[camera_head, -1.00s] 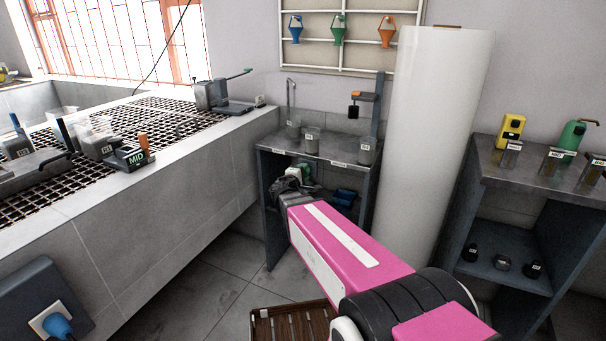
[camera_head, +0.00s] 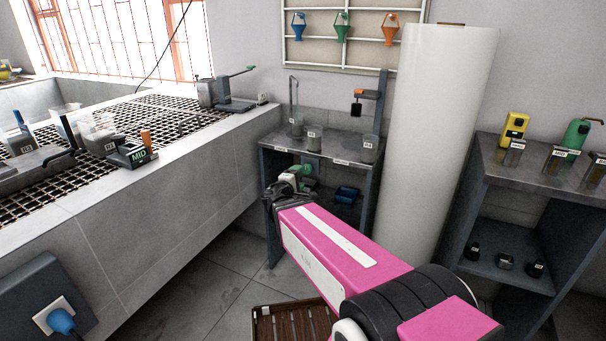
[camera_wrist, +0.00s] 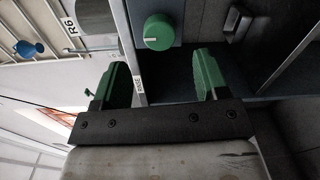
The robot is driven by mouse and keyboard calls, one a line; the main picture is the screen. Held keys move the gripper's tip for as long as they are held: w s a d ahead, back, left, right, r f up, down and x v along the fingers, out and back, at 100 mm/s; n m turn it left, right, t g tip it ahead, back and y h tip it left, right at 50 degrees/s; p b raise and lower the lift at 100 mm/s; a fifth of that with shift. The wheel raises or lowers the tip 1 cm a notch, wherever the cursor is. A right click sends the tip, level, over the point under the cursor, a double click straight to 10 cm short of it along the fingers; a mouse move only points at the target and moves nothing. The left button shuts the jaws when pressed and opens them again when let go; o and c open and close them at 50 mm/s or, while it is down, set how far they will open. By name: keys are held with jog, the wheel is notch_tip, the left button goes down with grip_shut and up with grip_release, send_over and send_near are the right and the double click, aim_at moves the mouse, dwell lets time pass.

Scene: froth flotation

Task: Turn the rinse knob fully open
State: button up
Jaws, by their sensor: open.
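The green round rinse knob (camera_wrist: 158,32), with a pale pointer mark, shows at the top middle of the wrist view. It sits on a grey panel beside a pale strip with a label that seems to read RINSE (camera_wrist: 139,84). My gripper (camera_wrist: 162,76) is open and empty, with its green fingers apart. The knob lies beyond the fingertips, roughly in line with the gap, and no contact shows. In the head view my gripper (camera_head: 300,172) is at the front of the small grey stand (camera_head: 272,208), below its top. I cannot make out the knob there.
Beakers (camera_head: 314,138) stand on the stand's top, and a blue item (camera_head: 346,194) lies inside it. A tall white cylinder (camera_head: 436,150) rises to its right. The tiled bench (camera_head: 170,230) is at left, and a wooden crate (camera_head: 285,320) is on the floor.

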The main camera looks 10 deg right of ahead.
jog(key=shift+v, duration=2.15)
jog(key=shift+d, duration=0.1)
jog(key=s+d+f+m+g+y, duration=0.1)
jog(key=s+d+f+m+g, duration=0.55)
jog(key=d+f+g, duration=0.3)
jog(key=s+a+f+m+g+y, duration=0.3)
jog(key=s+f+m+y, duration=0.3)
jog(key=y, duration=0.3)
jog(key=shift+f+g, duration=0.7)
jog(key=shift+g, duration=0.15)
